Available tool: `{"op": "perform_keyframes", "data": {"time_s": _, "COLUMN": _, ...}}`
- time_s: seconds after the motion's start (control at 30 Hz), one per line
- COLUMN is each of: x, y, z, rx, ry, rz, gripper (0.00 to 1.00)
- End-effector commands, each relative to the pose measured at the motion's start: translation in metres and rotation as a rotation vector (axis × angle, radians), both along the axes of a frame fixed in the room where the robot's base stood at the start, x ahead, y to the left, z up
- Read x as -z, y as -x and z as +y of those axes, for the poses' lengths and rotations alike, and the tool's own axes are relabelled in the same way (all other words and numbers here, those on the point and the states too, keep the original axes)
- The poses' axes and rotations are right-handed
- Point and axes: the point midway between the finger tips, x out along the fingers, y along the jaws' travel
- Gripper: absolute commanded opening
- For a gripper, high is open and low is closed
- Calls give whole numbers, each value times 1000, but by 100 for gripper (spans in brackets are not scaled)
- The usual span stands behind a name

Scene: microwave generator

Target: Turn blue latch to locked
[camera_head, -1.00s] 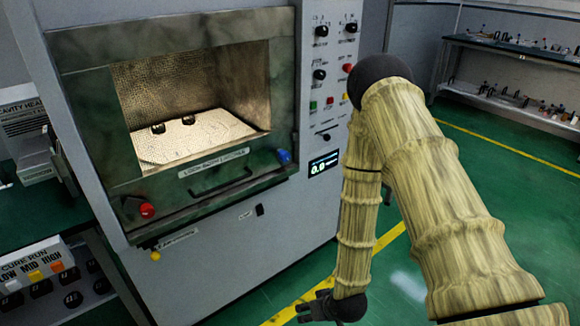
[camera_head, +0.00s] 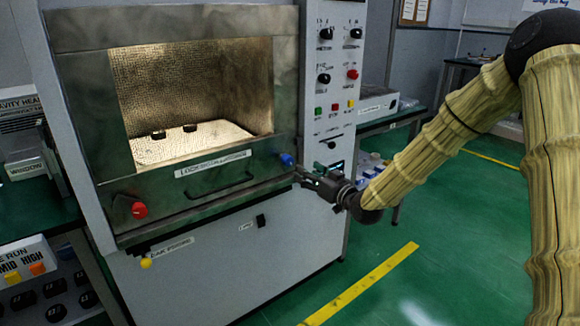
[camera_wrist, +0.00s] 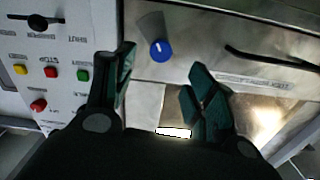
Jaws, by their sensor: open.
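The blue latch (camera_head: 286,160) is a small round knob at the right end of the microwave door's lower frame. In the wrist view the blue latch (camera_wrist: 161,50) shows a short white mark pointing up, with a grey wedge behind it. My gripper (camera_head: 304,178) is just right of and slightly below the latch in the head view. In the wrist view my gripper (camera_wrist: 158,78) has its two dark green fingers spread, with the latch in line with the gap, beyond the tips. Nothing is between the fingers.
A red knob (camera_head: 139,210) is at the door's lower left. The door handle (camera_head: 222,188) lies left of the latch. A control panel (camera_head: 330,90) with knobs and coloured buttons stands to the right. Green floor lies open in front.

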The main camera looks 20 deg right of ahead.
Motion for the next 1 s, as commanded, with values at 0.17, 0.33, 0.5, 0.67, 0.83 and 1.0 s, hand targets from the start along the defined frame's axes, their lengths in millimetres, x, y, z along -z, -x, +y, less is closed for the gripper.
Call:
{"op": "perform_keyframes", "data": {"time_s": 0.17, "x": 2, "y": -24, "z": 10, "rx": -2, "ry": 2, "rz": 2, "gripper": 55}}
{"op": "perform_keyframes", "data": {"time_s": 0.33, "x": 2, "y": -51, "z": 20, "rx": -1, "ry": 2, "rz": 2, "gripper": 55}}
{"op": "perform_keyframes", "data": {"time_s": 0.5, "x": 1, "y": -73, "z": 28, "rx": -1, "ry": 1, "rz": 2, "gripper": 55}}
{"op": "perform_keyframes", "data": {"time_s": 0.67, "x": 1, "y": -86, "z": 33, "rx": 0, "ry": 1, "rz": 3, "gripper": 55}}
{"op": "perform_keyframes", "data": {"time_s": 0.83, "x": 1, "y": -91, "z": 34, "rx": 0, "ry": 0, "rz": 3, "gripper": 55}}
{"op": "perform_keyframes", "data": {"time_s": 1.0, "x": 1, "y": -91, "z": 35, "rx": 0, "ry": -1, "rz": 3, "gripper": 55}}
